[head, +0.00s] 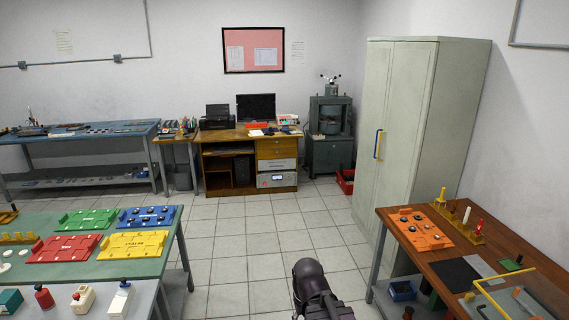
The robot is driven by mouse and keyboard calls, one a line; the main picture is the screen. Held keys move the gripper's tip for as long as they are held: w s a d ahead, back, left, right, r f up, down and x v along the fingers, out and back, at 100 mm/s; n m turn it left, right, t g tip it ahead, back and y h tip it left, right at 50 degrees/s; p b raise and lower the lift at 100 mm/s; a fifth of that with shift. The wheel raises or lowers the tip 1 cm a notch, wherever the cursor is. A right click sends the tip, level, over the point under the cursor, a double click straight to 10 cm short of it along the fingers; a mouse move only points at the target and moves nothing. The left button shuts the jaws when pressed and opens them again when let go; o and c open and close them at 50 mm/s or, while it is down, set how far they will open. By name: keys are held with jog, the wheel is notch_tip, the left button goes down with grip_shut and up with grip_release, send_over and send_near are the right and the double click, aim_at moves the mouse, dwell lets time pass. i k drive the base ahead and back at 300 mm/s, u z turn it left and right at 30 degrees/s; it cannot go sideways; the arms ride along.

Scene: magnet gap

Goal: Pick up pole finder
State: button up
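I cannot tell for certain which object is the pole finder. Small upright tools stand in a yellow rack (457,226) on the brown table (393,214) at right: a yellow one (441,198), a pale one (466,215) and a red one (480,227). A small green item (511,264) lies nearer on the same table. A dark rounded part of my arm (312,280) shows at the bottom centre, over the floor and left of the brown table. No gripper fingers can be made out, and nothing held is visible.
An orange tray (419,238), black mat (455,272) and yellow bar frame (483,288) share the brown table. The green table (192,285) at left holds coloured trays. Tiled floor (250,240) is clear between the tables. A tall cabinet (400,120) stands behind the brown table.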

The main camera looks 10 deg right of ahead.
aim_at(440, 200)
jog(key=z, duration=0.05)
jog(key=i, duration=2.3)
jog(key=z, duration=0.8)
jog(key=i, duration=0.6)
jog(key=z, duration=1)
jog(key=i, duration=0.9)
jog(key=z, duration=0.45)
